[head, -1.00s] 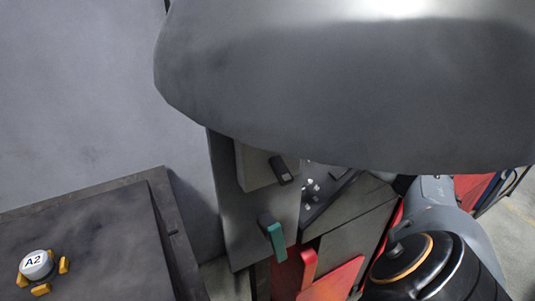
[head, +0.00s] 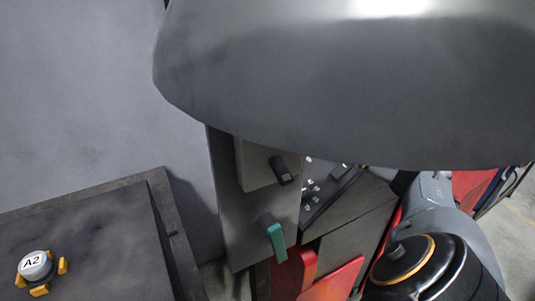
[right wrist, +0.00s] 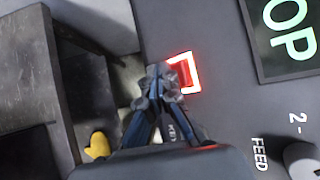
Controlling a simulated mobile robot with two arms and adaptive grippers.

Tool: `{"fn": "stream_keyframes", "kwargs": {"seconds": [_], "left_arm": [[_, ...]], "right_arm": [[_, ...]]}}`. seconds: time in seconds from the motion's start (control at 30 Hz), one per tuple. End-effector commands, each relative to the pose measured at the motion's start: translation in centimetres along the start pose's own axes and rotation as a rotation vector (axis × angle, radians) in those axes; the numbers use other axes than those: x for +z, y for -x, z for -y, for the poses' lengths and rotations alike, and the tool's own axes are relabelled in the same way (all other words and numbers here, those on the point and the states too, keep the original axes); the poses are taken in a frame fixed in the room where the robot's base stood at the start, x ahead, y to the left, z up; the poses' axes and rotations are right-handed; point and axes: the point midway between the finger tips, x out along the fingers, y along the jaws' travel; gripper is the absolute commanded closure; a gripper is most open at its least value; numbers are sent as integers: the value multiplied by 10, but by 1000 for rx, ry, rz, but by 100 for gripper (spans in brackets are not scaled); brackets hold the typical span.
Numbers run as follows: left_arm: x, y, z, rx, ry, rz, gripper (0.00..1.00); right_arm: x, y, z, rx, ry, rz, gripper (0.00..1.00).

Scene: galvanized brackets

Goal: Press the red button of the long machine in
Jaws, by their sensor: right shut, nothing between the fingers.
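The red button (right wrist: 181,74) shows in the right wrist view, set in a bright red-lit square frame on the machine's dark grey panel (right wrist: 215,70). My right gripper (right wrist: 165,80) is shut and empty. Its fingertips overlap the left and lower part of the button in the picture; I cannot tell whether they touch it or whether it is pressed in. In the head view the button and the right gripper are hidden; only part of the right arm shows at lower right. My left gripper is not in view.
A screen with green letters (right wrist: 289,35), a FEED label and a pale knob (right wrist: 302,160) are on the panel. In the head view, a teal-handled lever (head: 276,240) and a black switch (head: 280,170) stick out. A dark table (head: 90,250) carries a round A2 piece (head: 35,265).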

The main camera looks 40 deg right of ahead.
Motion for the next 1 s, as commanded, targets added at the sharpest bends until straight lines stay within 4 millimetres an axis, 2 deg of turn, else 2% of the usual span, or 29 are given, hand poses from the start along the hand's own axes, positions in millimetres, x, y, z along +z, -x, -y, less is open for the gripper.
{"fn": "stream_keyframes", "kwargs": {"seconds": [0.23,0.7,1.0], "left_arm": [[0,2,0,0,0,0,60],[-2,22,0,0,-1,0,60],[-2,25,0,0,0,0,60]], "right_arm": [[3,3,-2,1,0,2,100],[27,36,-25,3,0,3,100],[31,42,-31,0,0,1,100]]}}
